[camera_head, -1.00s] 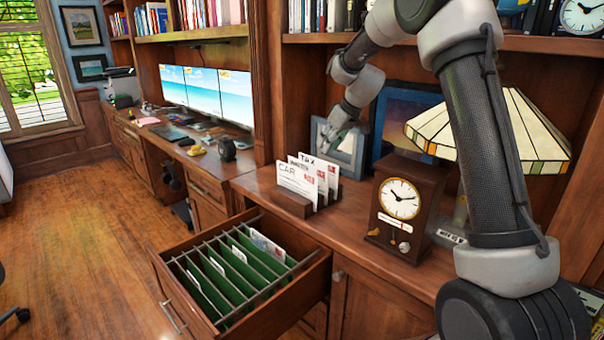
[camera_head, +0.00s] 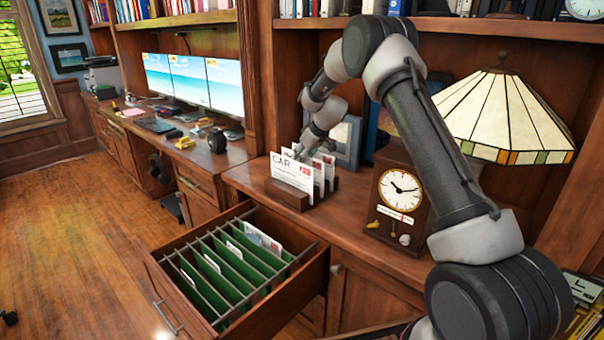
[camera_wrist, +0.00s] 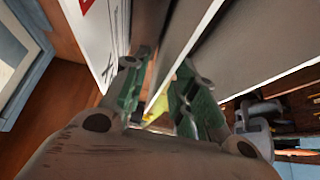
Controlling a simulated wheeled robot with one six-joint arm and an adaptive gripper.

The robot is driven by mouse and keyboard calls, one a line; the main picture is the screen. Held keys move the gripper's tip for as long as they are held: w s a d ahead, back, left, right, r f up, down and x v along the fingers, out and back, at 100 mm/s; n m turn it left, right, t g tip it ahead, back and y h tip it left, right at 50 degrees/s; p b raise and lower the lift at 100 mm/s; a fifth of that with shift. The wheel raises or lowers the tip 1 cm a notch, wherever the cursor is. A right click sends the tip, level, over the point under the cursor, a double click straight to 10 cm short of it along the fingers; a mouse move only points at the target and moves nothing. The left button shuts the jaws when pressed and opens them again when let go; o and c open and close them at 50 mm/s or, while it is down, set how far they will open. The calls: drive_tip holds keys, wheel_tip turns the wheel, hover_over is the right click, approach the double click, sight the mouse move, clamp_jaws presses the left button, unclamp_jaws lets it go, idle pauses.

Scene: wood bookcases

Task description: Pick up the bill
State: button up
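Several upright white bills stand in a wooden holder (camera_head: 287,198) on the counter. The front bill (camera_head: 291,176) reads "CAR" and has a red mark; others stand behind it, partly hidden. My gripper (camera_head: 304,153) is low at the top of the bills, just behind the front one. In the wrist view my gripper's green-padded fingers (camera_wrist: 160,88) are apart. A white bill (camera_wrist: 182,48) runs between them, with a gap visible on the left side. Another bill with a red mark (camera_wrist: 97,35) stands to the left, outside the fingers.
An open drawer (camera_head: 178,301) with green hanging folders (camera_head: 232,266) is below the counter. A clock (camera_head: 399,199) and a stained-glass lamp (camera_head: 500,108) stand to the right. A picture frame (camera_head: 347,140) leans behind. Monitors (camera_head: 193,79) are on the left desk.

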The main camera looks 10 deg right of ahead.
drive_tip(key=shift+r, duration=0.1)
clamp_jaws()
